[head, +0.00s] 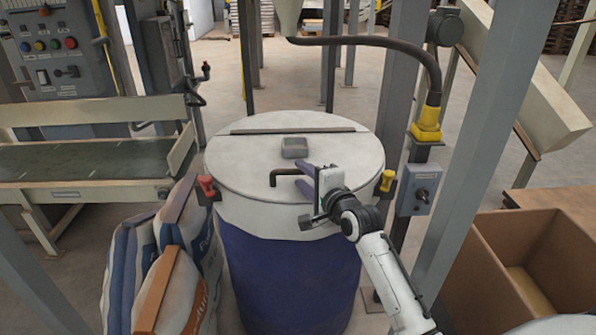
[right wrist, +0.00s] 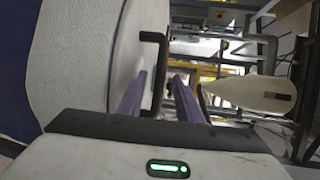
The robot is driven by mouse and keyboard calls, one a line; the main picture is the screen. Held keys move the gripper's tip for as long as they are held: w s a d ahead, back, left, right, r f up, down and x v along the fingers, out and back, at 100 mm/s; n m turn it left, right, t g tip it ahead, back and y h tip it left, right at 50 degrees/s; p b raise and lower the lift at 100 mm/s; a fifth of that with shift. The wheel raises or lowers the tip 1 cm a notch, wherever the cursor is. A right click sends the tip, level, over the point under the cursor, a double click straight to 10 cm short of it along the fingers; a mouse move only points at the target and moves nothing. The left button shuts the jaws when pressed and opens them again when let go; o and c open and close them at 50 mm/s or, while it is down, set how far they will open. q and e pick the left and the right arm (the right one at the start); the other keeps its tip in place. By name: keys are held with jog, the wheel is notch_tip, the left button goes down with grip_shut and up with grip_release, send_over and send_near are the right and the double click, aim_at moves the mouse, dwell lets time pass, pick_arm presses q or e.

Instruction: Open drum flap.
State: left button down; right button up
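The drum (head: 290,270) is dark blue below with a pale round top. Its flap (head: 245,165) lies flat and closed, with a dark hinge strip (head: 290,130) towards the back. A black bent handle (head: 275,179) stands at the flap's front; it also shows in the right wrist view (right wrist: 154,37). My right gripper (head: 303,177) is at the handle, coming from the front right. Its purple fingers are apart, and in the right wrist view (right wrist: 159,78) the handle bar shows between them. I cannot tell whether they touch it. My left gripper is out of view.
A grey block (head: 294,147) sits on the flap. Red (head: 207,186) and yellow (head: 386,181) clamps sit at the drum's sides. Filled sacks (head: 175,260) lean at the left. A post, a switch box (head: 419,190) and an open carton (head: 490,262) stand at the right.

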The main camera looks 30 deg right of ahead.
aim_at(300, 173)
jog(key=shift+x, duration=1.65)
grip_shut()
